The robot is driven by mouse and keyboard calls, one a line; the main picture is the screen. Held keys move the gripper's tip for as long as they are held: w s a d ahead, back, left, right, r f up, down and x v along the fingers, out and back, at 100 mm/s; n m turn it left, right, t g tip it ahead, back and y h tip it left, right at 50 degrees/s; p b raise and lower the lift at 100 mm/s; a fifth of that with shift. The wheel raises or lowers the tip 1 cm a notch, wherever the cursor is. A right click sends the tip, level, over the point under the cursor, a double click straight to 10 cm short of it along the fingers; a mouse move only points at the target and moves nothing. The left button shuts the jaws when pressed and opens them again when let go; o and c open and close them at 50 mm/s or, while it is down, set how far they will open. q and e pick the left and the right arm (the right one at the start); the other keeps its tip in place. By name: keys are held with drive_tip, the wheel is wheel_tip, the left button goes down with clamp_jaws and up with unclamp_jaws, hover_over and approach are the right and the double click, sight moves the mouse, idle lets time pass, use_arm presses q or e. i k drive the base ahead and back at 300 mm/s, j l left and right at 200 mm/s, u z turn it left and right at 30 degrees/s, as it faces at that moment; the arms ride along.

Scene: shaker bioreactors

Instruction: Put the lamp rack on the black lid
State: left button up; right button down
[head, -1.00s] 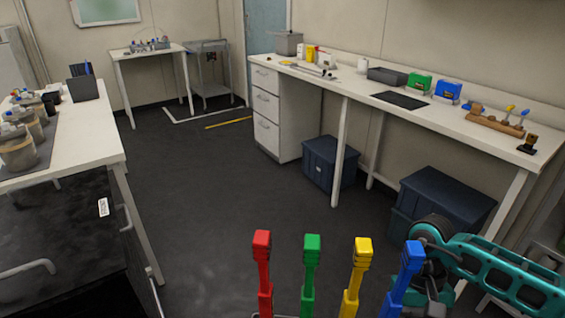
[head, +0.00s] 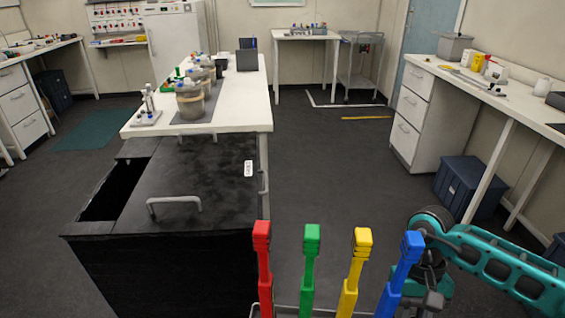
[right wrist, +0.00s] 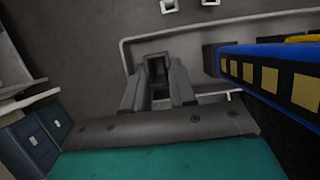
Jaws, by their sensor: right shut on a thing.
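The lamp rack is a grey wire frame (head: 292,309) with upright red (head: 262,262), green (head: 310,268), yellow (head: 354,272) and blue (head: 400,274) lamps, at the bottom of the head view. My right gripper (right wrist: 158,88) is shut on the rack's frame, beside the blue lamp (right wrist: 265,68). In the head view my right arm comes in from the right, and its fingertips are not clear. The black lid (head: 195,178), with a grey handle and a white label, lies on a black chest left of the rack, apart from it. My left gripper is not in view.
A dark opening (head: 115,190) shows left of the lid. A white table (head: 235,110) with jars on a mat stands behind the chest. A long bench (head: 510,100) with drawers and a blue bin (head: 465,185) are at right. Floor between is clear.

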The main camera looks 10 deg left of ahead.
sight(188, 182)
drive_tip(key=u, duration=0.95)
